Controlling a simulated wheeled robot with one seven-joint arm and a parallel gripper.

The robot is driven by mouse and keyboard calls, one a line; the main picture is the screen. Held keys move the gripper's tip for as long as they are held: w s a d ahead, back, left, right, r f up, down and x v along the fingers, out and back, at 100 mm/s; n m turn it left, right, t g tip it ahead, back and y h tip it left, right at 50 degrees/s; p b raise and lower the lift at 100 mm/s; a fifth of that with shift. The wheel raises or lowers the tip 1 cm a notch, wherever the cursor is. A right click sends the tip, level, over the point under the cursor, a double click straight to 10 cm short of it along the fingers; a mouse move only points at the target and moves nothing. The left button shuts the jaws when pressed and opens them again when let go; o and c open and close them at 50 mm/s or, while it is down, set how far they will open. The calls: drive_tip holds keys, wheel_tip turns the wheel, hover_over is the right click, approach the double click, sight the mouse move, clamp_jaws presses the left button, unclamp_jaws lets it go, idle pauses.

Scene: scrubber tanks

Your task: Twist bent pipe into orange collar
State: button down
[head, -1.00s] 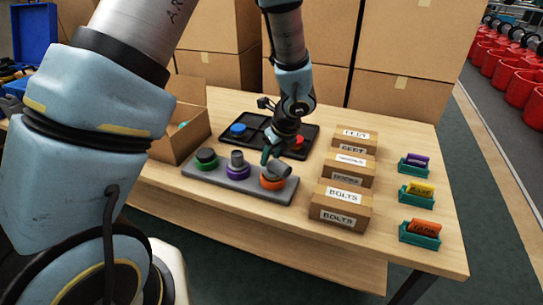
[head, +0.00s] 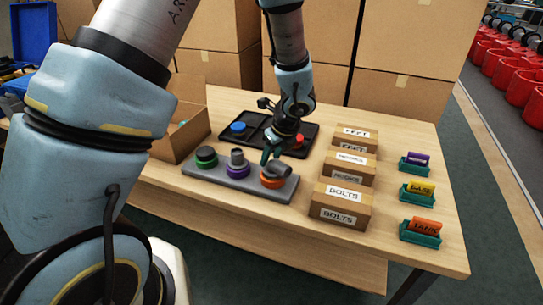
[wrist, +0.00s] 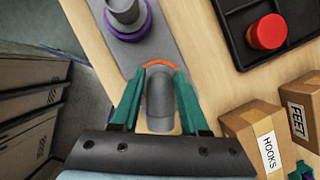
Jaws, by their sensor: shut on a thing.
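The bent pipe (head: 280,171) is a grey elbow at the orange collar (head: 271,182), on the right end of the grey base plate (head: 235,190). My gripper (head: 273,158) is shut on the pipe, its green fingers on either side. In the wrist view the grey pipe (wrist: 160,100) lies between the two green fingers (wrist: 158,92), with a strip of the orange collar (wrist: 160,64) showing beyond it. The pipe's bottom end is hidden, so I cannot tell how deep it sits in the collar.
A purple collar with a grey pipe (head: 237,163) and a green collar with a dark cap (head: 206,157) share the plate. A black tray (head: 232,143) holds blue and red caps. Labelled cartons (head: 341,205) stand close on the right; an open box (head: 180,135) stands left.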

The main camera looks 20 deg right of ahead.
drive_tip(key=shift+m+h+b, duration=0.3)
drive_tip(key=shift+m, duration=0.5)
drive_tip(key=shift+m+b, duration=0.35)
drive_tip(key=shift+m, duration=0.35)
drive_tip(key=shift+h, duration=0.3)
drive_tip(key=shift+w+d+m+b, duration=0.1)
drive_tip(key=shift+m+b, duration=0.3)
drive_tip(key=shift+m, duration=0.4)
drive_tip(key=shift+h, duration=0.3)
drive_tip(key=shift+f+m+b, duration=0.1)
drive_tip(key=shift+m+b, duration=0.2)
drive_tip(key=shift+m, duration=0.2)
